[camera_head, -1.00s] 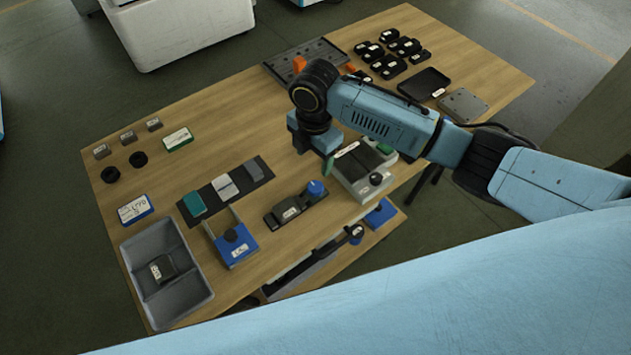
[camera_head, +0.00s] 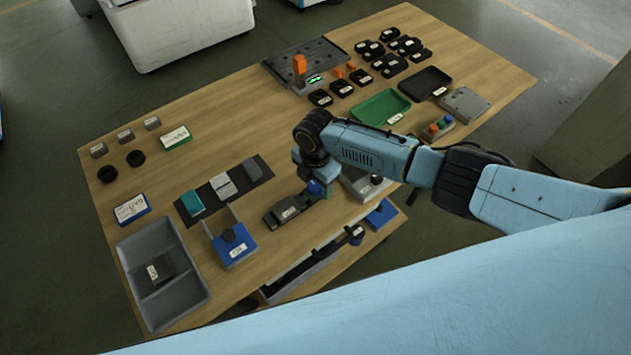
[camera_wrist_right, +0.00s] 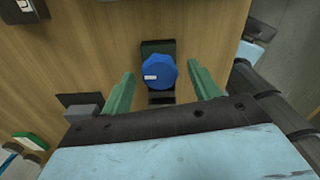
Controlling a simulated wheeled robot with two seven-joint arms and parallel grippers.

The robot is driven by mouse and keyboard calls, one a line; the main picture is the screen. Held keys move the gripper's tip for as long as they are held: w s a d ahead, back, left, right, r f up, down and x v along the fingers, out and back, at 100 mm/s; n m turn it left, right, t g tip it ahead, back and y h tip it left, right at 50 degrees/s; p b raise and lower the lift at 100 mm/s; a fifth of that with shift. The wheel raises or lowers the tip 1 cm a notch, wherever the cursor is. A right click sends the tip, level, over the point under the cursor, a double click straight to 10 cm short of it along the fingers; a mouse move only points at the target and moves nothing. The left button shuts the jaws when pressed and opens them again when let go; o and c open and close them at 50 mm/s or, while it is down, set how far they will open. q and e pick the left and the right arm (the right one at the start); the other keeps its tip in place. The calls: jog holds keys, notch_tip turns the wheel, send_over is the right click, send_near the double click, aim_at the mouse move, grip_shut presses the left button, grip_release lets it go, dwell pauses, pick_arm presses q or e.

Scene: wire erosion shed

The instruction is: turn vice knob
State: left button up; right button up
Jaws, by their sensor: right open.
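The vice is a dark block (camera_head: 284,211) lying on the wooden table near its front edge. Its blue knob (camera_wrist_right: 159,72) shows fully in the right wrist view, with a small white mark on its left side. In the head view the knob (camera_head: 316,188) is partly covered by my right gripper. My right gripper (camera_wrist_right: 162,88) is open. Its two green fingers stand on either side of the knob, with a gap to it on both sides. My left gripper is not in view.
Left of the vice are a blue fixture (camera_head: 236,246), a dark mat (camera_head: 262,163) with several blocks, and a grey bin (camera_head: 128,254). A grey device (camera_head: 358,187) stands close right of the vice. A green tray (camera_head: 379,108) and button box (camera_head: 436,128) lie farther back.

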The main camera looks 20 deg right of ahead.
jog(key=c, duration=1)
jog(key=shift+o, duration=0.2)
